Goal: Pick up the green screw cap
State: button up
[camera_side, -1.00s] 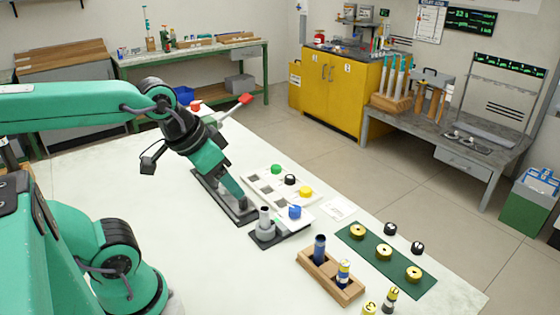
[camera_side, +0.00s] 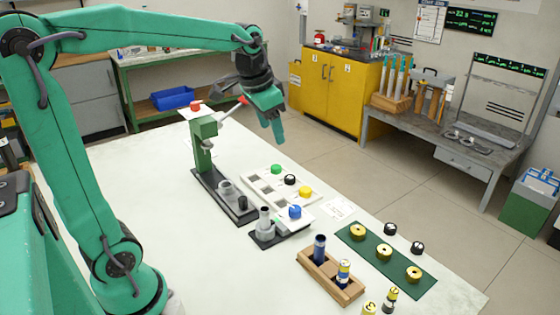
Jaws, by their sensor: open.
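The green screw cap (camera_side: 276,169) sits at the far end of a white tray (camera_side: 263,193), in line with a black cap (camera_side: 290,179) and a yellow cap (camera_side: 306,191). A blue cap (camera_side: 295,212) sits at the tray's near end. My gripper (camera_side: 277,138) hangs in the air with its fingers pointing down, above and beyond the green cap in the picture, and apart from it. Nothing shows between its fingers. The gap between the fingers is hard to see from this side.
A green press (camera_side: 204,146) with a red-tipped lever stands left of the tray. A grey fixture (camera_side: 265,223) is in front. The table's left part is clear.

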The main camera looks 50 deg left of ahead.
jog(key=w+a+f+g, duration=0.1)
jog(key=w+a+f, duration=0.1)
jog(key=w+a, duration=0.4)
jog(key=m+g, duration=0.3)
send_near(277, 166)
jog(key=shift+s+f+h, duration=0.1)
jog(key=shift+s+h, duration=0.2)
jog(key=shift+s, duration=0.05)
jog(key=shift+a+f, duration=0.1)
jog(key=shift+f, duration=0.15)
jog(key=shift+f, duration=0.1)
jog(key=shift+f, duration=1.2)
jog(key=shift+f, duration=0.1)
jog(key=shift+w+f, duration=0.15)
jog(key=shift+f, duration=2.35)
